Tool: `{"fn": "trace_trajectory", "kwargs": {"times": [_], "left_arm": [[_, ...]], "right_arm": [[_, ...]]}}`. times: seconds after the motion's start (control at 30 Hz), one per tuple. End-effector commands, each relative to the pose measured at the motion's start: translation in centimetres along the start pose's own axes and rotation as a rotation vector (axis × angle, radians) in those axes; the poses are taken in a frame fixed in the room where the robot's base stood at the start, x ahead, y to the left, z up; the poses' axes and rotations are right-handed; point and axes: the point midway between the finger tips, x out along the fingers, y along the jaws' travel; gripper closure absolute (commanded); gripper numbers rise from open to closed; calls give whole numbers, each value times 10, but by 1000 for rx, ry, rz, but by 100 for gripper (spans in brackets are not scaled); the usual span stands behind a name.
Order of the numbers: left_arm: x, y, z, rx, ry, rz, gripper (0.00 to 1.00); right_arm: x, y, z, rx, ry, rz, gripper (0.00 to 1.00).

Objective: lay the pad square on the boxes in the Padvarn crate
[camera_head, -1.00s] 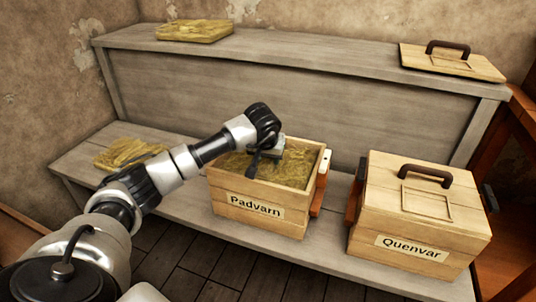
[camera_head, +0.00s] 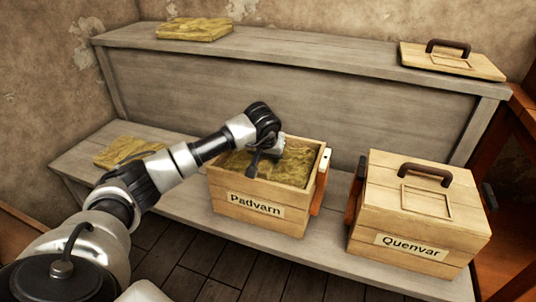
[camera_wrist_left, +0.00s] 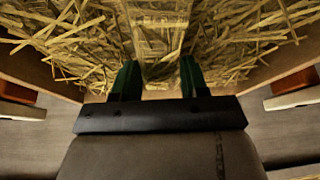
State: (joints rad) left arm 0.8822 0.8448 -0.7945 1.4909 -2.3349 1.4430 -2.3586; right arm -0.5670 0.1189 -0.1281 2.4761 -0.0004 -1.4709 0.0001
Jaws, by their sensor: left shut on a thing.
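The Padvarn crate (camera_head: 258,221) is an open wooden box on the lower shelf, with its name on the front. A yellow straw pad (camera_head: 293,168) lies inside its walls, below the rim, and covers what is under it; no boxes show. My left gripper (camera_head: 262,162) reaches down into the crate from above. In the left wrist view its two dark green fingers (camera_wrist_left: 160,80) are shut on a raised strip of the straw pad (camera_wrist_left: 160,35). Loose straw spreads to both sides there. I cannot tell whether the pad touches the boxes. My right gripper is not in view.
The closed Quenvar crate (camera_head: 415,210) stands to the right, with a handled lid. Another handled lid (camera_head: 450,62) lies on the upper shelf. More straw pads lie on the upper shelf (camera_head: 194,29) and at the lower shelf's left (camera_head: 124,151).

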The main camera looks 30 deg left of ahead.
Motion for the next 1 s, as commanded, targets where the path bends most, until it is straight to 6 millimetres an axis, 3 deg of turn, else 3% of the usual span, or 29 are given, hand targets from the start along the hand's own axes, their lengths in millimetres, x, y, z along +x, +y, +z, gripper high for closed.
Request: {"fn": "trace_trajectory", "kwargs": {"times": [0.17, 0.2, 0.4, 0.73, 0.9, 1.0], "left_arm": [[0, 0, 0, 0, 1, 1, 86], [0, 0, 0, 0, 1, 1, 54], [0, 0, 0, 0, 1, 0, 26], [-5, 0, 0, 1, 0, 0, 26], [-32, 0, -1, 2, 2, -1, 26], [-54, 0, -2, 2, 4, 0, 26]], "right_arm": [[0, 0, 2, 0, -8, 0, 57], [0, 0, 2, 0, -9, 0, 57], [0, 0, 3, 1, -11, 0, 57], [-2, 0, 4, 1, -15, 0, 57], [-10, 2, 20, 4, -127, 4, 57], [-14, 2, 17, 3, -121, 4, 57]]}}
